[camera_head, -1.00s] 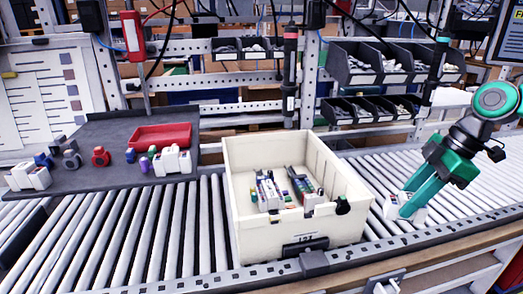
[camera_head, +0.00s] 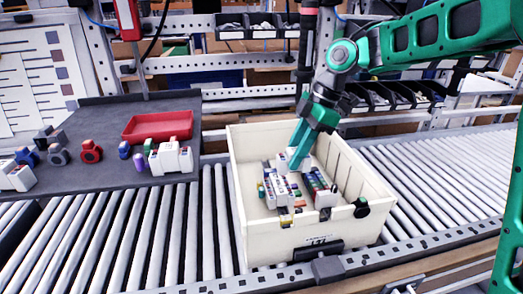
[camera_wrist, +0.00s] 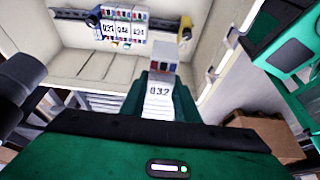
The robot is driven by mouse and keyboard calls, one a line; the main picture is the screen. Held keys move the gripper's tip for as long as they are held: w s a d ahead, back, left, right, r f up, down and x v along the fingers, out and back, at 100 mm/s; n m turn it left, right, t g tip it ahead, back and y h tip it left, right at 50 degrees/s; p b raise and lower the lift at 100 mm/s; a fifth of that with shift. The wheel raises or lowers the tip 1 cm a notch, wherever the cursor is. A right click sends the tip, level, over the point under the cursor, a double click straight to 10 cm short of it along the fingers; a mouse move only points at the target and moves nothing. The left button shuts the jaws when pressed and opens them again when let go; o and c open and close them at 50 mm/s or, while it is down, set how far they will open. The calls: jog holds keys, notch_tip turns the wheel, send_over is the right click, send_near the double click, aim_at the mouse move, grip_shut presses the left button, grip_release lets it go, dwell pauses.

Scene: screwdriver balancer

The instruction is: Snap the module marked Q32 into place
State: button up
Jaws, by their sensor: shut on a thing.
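My gripper (camera_head: 298,157) is inside the upper part of the cream crate (camera_head: 262,232), over its far half. It is shut on a white module, the Q32 module (camera_wrist: 158,100), whose label reads like Q32 in the wrist view. The module is upright between the fingers. In the head view it shows as a small white shape partly hidden by the fingers. Inside the crate are a left row of modules (camera_head: 277,192) and a right row (camera_head: 321,190). The wrist view shows a row of labelled white modules (camera_wrist: 122,30) beyond the held one; their marks are hard to read.
A dark grey table (camera_head: 105,170) at the left holds a red tray (camera_head: 158,126), white modules (camera_head: 171,159) and several small coloured parts. The crate stands on a roller conveyor (camera_head: 440,175), clear to its right. Racks with dark bins (camera_head: 400,95) stand behind.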

jog(key=shift+w+a, duration=0.2)
jog(key=shift+w+d, duration=0.1)
jog(key=shift+w, duration=0.05)
jog(key=shift+a, duration=0.35)
jog(key=shift+f, duration=0.15)
jog(key=shift+s+a+f, duration=0.1)
jog(key=shift+s+f, duration=0.1)
jog(key=shift+f, duration=8.2)
